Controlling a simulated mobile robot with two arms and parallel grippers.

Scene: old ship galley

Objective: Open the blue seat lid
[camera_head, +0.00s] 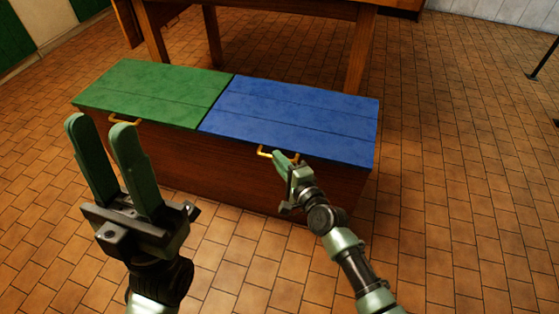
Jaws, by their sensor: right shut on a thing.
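The blue seat lid (295,118) lies flat and closed on the right half of a brown wooden bench box (225,172). A brass handle (264,153) sticks out at its front edge. My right gripper (279,158) is at this handle, with its green fingers shut on it. The fingers hide the handle's right part. My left gripper (92,122) is raised in front of the box's left end, its two green fingers apart and nothing between them.
A green seat lid (157,92) with its own brass handle (122,120) lies closed beside the blue one. A wooden table (270,8) stands close behind the box. A dark metal leg (543,60) stands at the far right.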

